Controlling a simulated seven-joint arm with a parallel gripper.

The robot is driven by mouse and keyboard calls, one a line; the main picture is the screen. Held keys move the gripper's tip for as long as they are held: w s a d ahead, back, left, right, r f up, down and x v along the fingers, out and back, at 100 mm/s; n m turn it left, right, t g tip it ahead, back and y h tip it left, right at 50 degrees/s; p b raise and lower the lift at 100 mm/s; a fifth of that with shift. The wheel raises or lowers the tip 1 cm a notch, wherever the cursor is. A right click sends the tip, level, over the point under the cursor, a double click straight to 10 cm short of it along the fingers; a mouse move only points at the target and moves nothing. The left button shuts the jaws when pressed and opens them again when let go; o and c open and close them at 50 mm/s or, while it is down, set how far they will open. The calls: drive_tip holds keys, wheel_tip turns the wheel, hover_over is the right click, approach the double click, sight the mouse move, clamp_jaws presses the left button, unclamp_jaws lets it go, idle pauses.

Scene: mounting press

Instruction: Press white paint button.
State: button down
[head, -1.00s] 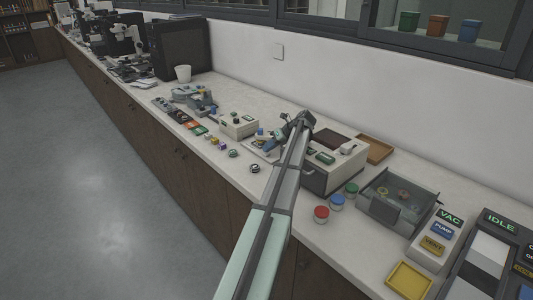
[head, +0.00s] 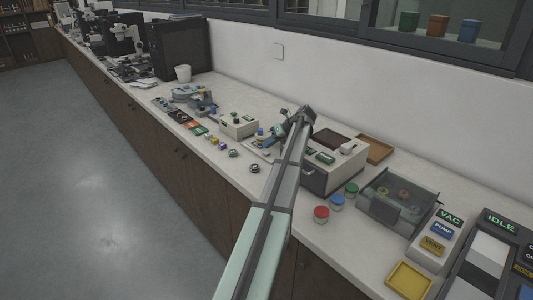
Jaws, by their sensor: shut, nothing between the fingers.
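My gripper (head: 268,140) is at the end of my arm, low over the counter between a small beige control box and a larger cream box. It is shut and small in the view, with its tips partly lost among dark parts. The small beige control box (head: 238,126) has dark and green marks on its top, left of my gripper. The larger cream box (head: 335,165) has a green display and a pale knob on top, right of my gripper. I cannot make out a white paint button; the markings are too small to read.
Red (head: 321,214), blue (head: 337,201) and green (head: 351,189) lidded jars stand along the front of the counter. A clear-lidded chamber (head: 397,200) and a VAC panel (head: 437,236) are to the right. Small round pieces (head: 255,168) lie near the front edge.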

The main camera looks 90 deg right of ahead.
drive_tip(key=shift+r, duration=2.4)
